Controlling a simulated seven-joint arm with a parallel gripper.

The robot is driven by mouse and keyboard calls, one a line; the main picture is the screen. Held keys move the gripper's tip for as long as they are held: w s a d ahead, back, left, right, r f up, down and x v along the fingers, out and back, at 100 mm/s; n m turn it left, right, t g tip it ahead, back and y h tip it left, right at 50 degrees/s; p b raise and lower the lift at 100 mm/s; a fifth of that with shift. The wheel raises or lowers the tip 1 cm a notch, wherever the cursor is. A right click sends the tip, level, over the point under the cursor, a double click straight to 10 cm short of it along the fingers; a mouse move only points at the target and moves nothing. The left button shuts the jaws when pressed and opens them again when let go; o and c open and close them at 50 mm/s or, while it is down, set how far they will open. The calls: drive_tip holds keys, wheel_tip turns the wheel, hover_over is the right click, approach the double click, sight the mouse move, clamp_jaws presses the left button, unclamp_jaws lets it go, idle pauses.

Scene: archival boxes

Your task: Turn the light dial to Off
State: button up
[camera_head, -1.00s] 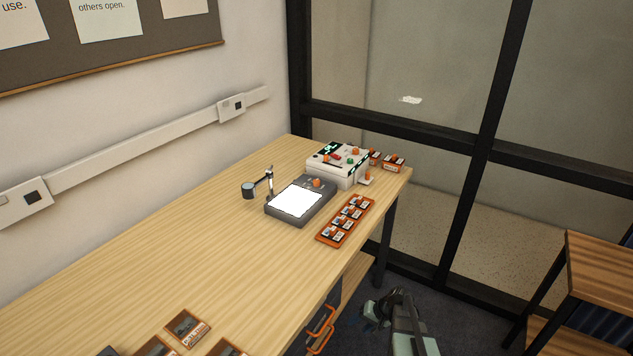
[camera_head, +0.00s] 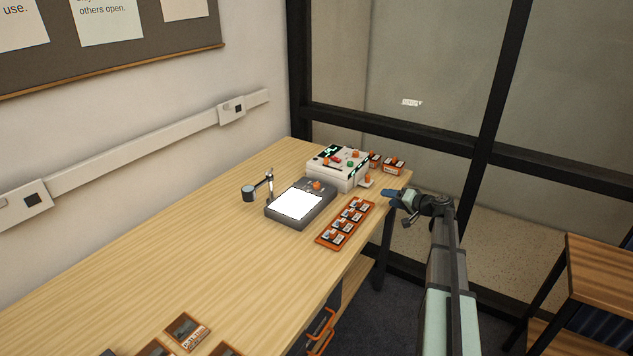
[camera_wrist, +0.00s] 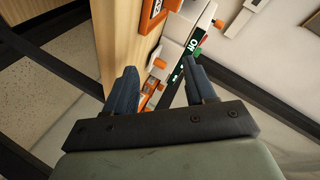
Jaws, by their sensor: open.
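A dark grey light box with a lit white panel (camera_head: 297,205) lies on the wooden table. An orange dial (camera_head: 317,185) sits at its back edge; its setting is too small to read. A white device (camera_head: 337,170) with orange, red and green controls stands behind it, and part of it shows in the wrist view (camera_wrist: 203,22). My gripper (camera_head: 392,194) is in the air off the table's right edge, apart from both. In the wrist view my gripper (camera_wrist: 162,85) has its two blue fingers apart, with nothing held between them.
An orange tray (camera_head: 345,222) with several small labelled pieces lies right of the light box. A small lamp on a jointed arm (camera_head: 258,187) stands at its left. Small orange boxes (camera_head: 393,165) sit at the far corner. The table's middle is clear.

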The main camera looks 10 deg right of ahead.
drive_tip(key=w+a+r+n+t, duration=0.1)
drive_tip(key=w+a+r+n, duration=0.3)
drive_tip(key=w+r, duration=0.65)
wheel_tip(320, 180, up, 4)
drive_tip(key=r+m+g+h, duration=0.1)
drive_tip(key=m+g+h, duration=0.5)
drive_tip(key=m+g, duration=0.9)
hover_over(317, 184)
drive_tip(key=m+t, duration=0.1)
wheel_tip(317, 184, down, 14)
drive_tip(key=shift+w+f, duration=0.15)
clamp_jaws()
